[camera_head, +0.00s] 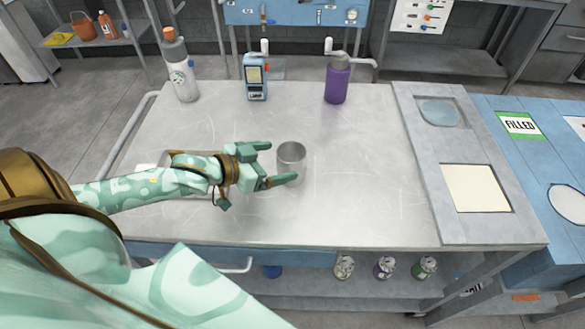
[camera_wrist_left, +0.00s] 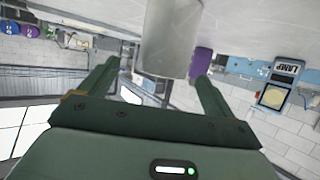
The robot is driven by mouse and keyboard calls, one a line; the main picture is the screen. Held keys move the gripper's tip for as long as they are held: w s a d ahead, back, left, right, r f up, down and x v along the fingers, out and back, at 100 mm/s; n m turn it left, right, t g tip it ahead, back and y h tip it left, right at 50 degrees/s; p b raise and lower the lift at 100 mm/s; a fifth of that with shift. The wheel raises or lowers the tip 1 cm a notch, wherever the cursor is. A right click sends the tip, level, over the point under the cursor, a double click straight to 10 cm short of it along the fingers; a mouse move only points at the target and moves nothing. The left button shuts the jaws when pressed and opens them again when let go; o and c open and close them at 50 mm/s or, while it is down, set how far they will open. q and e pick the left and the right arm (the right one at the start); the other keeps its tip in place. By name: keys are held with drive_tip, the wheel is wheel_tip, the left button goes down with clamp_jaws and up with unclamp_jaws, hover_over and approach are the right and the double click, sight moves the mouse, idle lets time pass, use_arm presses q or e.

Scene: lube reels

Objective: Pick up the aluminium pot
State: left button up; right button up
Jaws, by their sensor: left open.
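The aluminium pot (camera_head: 291,159) is a small grey metal cylinder, open at the top, standing upright on the metal table. My left gripper (camera_head: 277,163) is open just to its left, its two fingers pointing toward the pot. In the left wrist view the pot (camera_wrist_left: 170,38) appears large, beyond and between the spread fingertips of the left gripper (camera_wrist_left: 158,72). I cannot tell whether a finger touches it. My right gripper is in neither view.
A raised grey panel (camera_head: 425,150) is at the right. Cans stand on the shelf below. The table right of the pot is clear.

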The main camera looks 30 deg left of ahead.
sight(303, 153)
use_arm(q)
drive_tip(key=x, duration=0.1)
drive_tip(key=b+x, duration=0.1)
drive_tip(key=x, duration=0.1)
drive_tip(key=b+x, duration=0.1)
drive_tip(key=shift+w+a, duration=0.2)
drive_tip(key=shift+w, duration=0.2)
drive_tip(key=shift+w+d+f, duration=0.15)
drive_tip(key=shift+w+d, duration=0.05)
drive_tip(key=shift+w, duration=0.15)
drive_tip(key=shift+s, duration=0.1)
drive_tip(key=c, duration=1.1)
